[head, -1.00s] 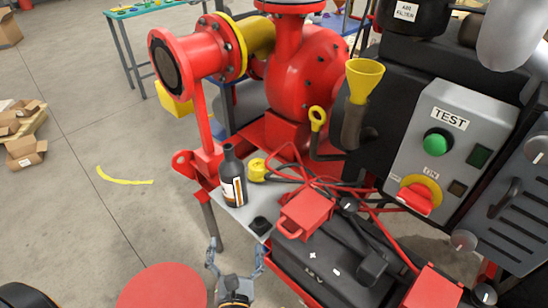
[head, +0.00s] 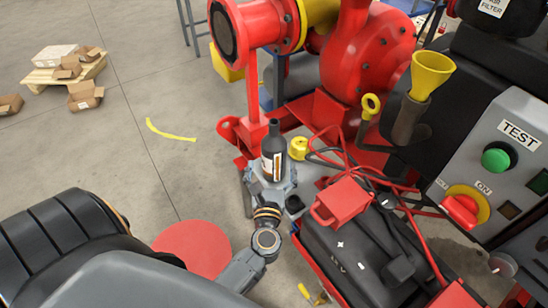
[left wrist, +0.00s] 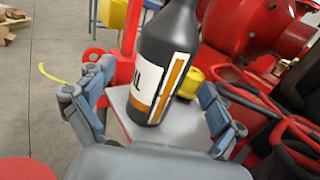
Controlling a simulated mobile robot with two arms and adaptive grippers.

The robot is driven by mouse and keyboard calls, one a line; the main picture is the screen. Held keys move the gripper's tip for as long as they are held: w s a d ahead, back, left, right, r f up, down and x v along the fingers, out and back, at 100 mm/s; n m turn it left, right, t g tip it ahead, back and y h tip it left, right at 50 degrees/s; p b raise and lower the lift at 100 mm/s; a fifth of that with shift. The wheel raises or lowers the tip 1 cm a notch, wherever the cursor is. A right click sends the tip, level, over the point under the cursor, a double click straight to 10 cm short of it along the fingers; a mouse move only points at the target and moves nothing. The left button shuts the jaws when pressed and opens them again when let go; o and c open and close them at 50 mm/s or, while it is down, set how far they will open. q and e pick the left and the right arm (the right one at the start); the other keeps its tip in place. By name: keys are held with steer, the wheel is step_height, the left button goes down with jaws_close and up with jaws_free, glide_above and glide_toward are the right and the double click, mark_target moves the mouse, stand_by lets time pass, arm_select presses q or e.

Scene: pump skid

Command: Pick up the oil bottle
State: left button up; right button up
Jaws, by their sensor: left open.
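The oil bottle (head: 273,152) is black with a white and orange label and stands upright on a small grey shelf beside the red pump. It also shows large in the left wrist view (left wrist: 166,65), between the two fingers. My left gripper (head: 271,176) is at the bottle's near side, low on it. In the left wrist view the left gripper (left wrist: 155,108) is open, with a finger on each side of the bottle and a visible gap to each. My right gripper is not in view.
A yellow cap (head: 298,148) sits just right of the bottle. A red box (head: 341,202) and a black battery (head: 350,250) with cables lie further right. The red pump (head: 365,55) rises behind. A yellow funnel (head: 431,75) stands right. Open floor lies left.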

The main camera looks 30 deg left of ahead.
mark_target(274, 161)
arm_select(q)
steer(key=x, duration=0.3)
steer(key=shift+w+d+r, duration=0.1)
steer(key=shift+d+r, duration=0.05)
steer(key=shift+d, duration=0.05)
steer(key=shift+w+a+p, duration=0.3)
steer(key=shift+w, duration=0.1)
steer(key=c, duration=1.4)
steer(key=shift+r, duration=0.1)
